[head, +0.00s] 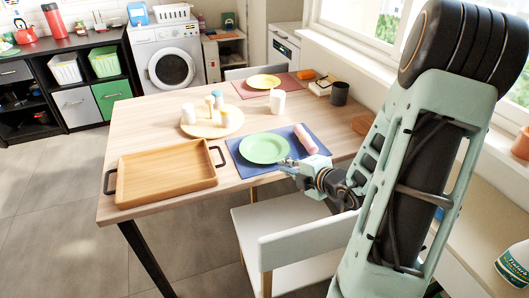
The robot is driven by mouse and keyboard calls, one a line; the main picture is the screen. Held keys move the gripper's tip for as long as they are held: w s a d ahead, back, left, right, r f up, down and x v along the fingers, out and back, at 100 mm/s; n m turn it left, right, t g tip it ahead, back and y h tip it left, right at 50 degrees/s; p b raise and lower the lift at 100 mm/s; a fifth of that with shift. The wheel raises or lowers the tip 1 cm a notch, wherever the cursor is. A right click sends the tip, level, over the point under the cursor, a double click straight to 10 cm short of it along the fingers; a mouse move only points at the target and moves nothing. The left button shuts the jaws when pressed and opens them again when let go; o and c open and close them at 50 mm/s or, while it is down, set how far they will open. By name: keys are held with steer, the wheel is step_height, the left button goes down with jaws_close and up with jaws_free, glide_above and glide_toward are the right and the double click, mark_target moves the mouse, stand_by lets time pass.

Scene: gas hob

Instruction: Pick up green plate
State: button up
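The green plate (264,149) lies on a dark blue placemat (243,170) near the front right of the wooden table (150,118). My gripper (289,162) is low over the placemat, at the plate's lower right rim. The fingertips are small in the head view, and I cannot tell whether they touch the plate or are open or shut. The plate lies flat and most of it is visible.
A pink rolled item (305,139) lies right of the plate. A wooden tray (166,172) stands on the left, and a round board (212,122) with several small containers is behind. A white chair (290,235) is below my arm. A yellow plate (263,81) lies farther back.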

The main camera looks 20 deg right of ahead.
mark_target(270, 160)
steer(key=b+x, duration=0.1)
steer(key=x, duration=0.4)
steer(key=shift+f+b, duration=0.15)
steer(key=shift+b, duration=0.15)
steer(key=shift+w+f, duration=0.15)
steer(key=shift+w, duration=0.25)
jaws_close()
